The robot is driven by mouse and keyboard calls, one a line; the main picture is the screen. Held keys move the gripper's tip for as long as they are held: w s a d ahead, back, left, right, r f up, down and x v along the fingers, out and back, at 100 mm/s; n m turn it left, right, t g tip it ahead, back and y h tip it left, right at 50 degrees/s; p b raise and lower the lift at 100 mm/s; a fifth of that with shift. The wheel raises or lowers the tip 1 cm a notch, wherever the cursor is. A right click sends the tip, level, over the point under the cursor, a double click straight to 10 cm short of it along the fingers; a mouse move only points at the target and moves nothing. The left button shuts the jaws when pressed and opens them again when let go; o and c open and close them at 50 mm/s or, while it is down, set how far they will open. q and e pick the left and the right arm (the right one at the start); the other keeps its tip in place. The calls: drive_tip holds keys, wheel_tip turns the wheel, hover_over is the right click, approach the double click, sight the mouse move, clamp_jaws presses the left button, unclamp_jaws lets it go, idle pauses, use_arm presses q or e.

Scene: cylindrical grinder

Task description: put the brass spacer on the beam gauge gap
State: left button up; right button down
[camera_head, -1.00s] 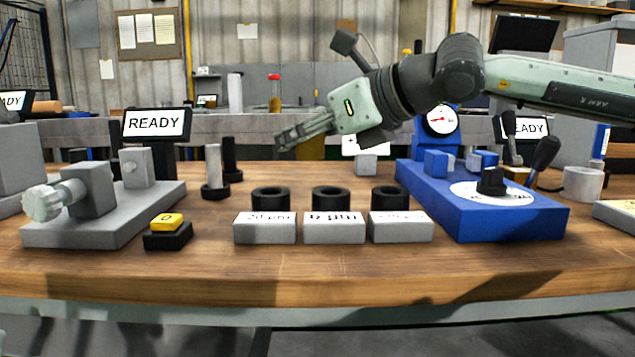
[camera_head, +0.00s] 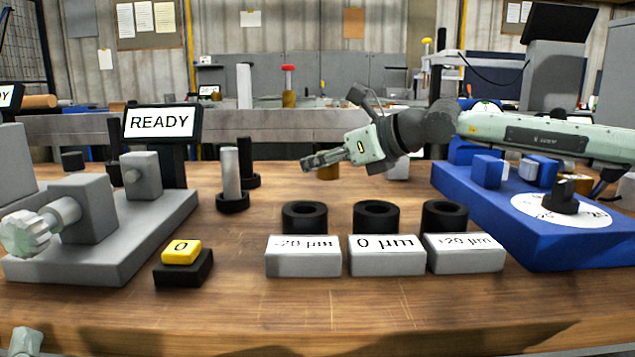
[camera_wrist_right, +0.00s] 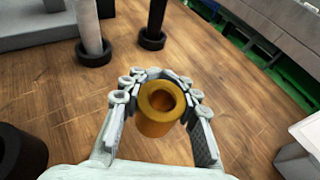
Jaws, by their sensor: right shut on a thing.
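The brass spacer (camera_wrist_right: 156,122), a short hollow cylinder, is between the closed fingers of my right gripper (camera_wrist_right: 158,82) in the right wrist view, its open end facing the camera. In the head view the right gripper (camera_head: 312,163) points left above the back of the table, with a brass piece just under its fingers. A grey fixture stands at the left, with a knob (camera_head: 25,235), a front block (camera_head: 82,208) and a rear block (camera_head: 141,176). A gap lies between the blocks; I take this as the beam gauge.
A READY display (camera_head: 160,122) stands behind the fixture. A grey post (camera_head: 230,172) and a dark post (camera_head: 248,162) stand between it and my gripper. Black rings (camera_head: 304,215) sit behind labelled blocks (camera_head: 387,257). A yellow button (camera_head: 181,252) is in front; a blue machine (camera_head: 500,205) is right.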

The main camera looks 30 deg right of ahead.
sight(316, 198)
drive_tip(key=shift+w+d+f, duration=0.2)
drive_tip(key=shift+w+d, duration=0.1)
drive_tip(key=shift+w, duration=0.05)
drive_tip(key=shift+f, duration=0.25)
wheel_tip(316, 198, down, 3)
drive_tip(key=shift+f+b, duration=0.2)
drive_tip(key=shift+b, duration=0.1)
use_arm(q)
drive_tip(key=shift+s+a+r+t, duration=0.2)
drive_tip(key=shift+s+r+t, duration=0.05)
drive_tip(key=shift+r+t, duration=0.15)
use_arm(e)
drive_tip(key=shift+f, duration=0.1)
drive_tip(key=shift+f, duration=0.1)
drive_tip(key=c, duration=1.6)
unclamp_jaws()
drive_tip(key=shift+c, duration=0.2)
use_arm(q)
drive_tip(key=shift+s+a+r+t, duration=0.15)
drive_tip(key=shift+s+t, duration=0.05)
drive_tip(key=shift+t, duration=0.1)
use_arm(e)
drive_tip(key=o, duration=0.5)
